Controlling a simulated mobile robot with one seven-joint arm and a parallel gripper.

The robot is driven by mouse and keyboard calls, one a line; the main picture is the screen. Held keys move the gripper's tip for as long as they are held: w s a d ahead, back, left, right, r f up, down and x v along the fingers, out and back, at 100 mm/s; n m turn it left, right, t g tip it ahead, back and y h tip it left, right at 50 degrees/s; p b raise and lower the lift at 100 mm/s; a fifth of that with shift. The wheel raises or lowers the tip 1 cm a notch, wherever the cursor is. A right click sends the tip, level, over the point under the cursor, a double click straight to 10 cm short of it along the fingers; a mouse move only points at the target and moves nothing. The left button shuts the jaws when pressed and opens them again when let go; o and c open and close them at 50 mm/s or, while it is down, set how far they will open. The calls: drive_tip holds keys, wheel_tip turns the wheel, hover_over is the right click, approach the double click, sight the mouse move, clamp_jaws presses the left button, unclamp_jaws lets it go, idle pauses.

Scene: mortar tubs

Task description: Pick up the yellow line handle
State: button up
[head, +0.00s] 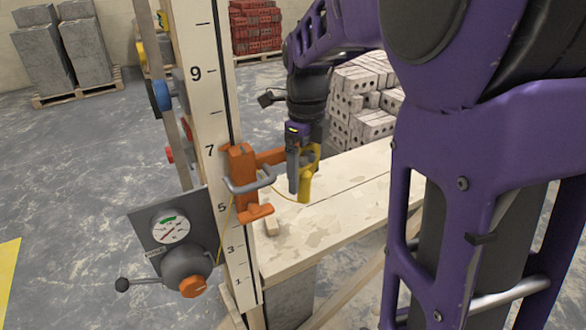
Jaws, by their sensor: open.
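The yellow line handle (306,183) is upright at the board's left part, with a thin yellow line running from it toward the orange clamp. My gripper (299,176) points down right at the handle, its grey finger just left of the yellow. The gripper is open. The far finger is hidden, so I cannot tell whether the handle is between the fingers or behind them, or whether they touch it.
An orange clamp (242,180) with a grey loop handle is on the numbered upright post (207,110), close left of my gripper. A gauge panel (170,235) stands lower left. The pale board (335,205) is mostly clear. Grey bricks (365,100) are stacked behind.

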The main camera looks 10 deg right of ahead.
wheel_tip(320, 180, down, 2)
clamp_jaws()
idle(0.6)
